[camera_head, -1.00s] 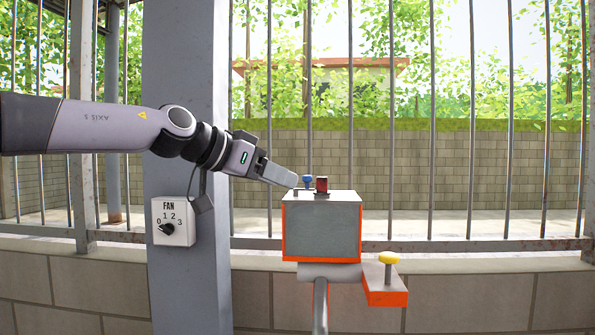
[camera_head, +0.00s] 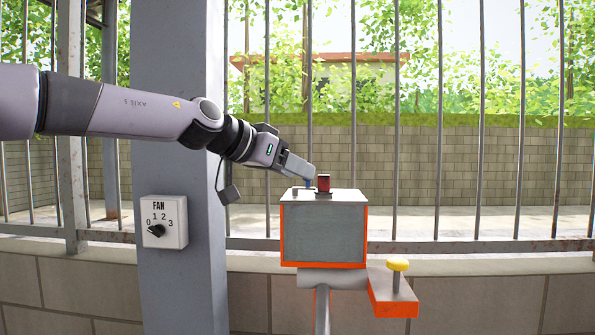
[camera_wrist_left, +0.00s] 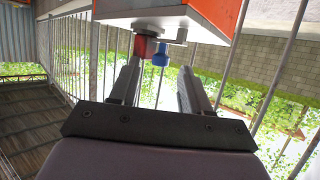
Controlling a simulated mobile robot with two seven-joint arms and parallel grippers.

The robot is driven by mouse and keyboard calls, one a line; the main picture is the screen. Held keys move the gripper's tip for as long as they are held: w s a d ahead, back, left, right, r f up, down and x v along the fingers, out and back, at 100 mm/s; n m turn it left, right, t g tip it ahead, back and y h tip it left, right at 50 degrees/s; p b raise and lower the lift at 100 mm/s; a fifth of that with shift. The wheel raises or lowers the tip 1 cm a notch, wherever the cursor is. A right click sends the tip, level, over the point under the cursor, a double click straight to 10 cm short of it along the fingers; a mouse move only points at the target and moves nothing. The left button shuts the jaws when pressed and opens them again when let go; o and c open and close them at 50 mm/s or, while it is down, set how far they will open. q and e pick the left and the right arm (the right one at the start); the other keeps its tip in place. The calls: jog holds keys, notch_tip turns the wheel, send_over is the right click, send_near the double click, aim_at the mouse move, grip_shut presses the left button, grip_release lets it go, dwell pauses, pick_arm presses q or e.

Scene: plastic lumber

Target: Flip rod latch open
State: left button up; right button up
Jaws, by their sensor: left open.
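A grey box with orange edges (camera_head: 322,236) stands on a post. On its top are a red block-shaped part (camera_head: 324,183), a blue-topped knob (camera_head: 308,184) and a small metal peg (camera_head: 295,191). I cannot tell which of these is the rod latch. My left gripper (camera_head: 309,174) is just above the box top at the blue knob, whose top its finger mostly hides. In the left wrist view the gripper (camera_wrist_left: 159,68) is open, with the blue knob (camera_wrist_left: 160,56) in line with the gap. The red part (camera_wrist_left: 145,47) is close to one fingertip; contact is unclear. My right gripper is not seen.
A lower orange-edged ledge with a yellow knob (camera_head: 398,265) sticks out to the right. A FAN dial box (camera_head: 176,232) is on the grey column (camera_head: 180,120) at the left. Metal fence bars (camera_head: 396,120) stand behind the box.

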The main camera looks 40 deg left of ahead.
pick_arm(q)
jog(key=shift+x, duration=0.75)
grip_shut()
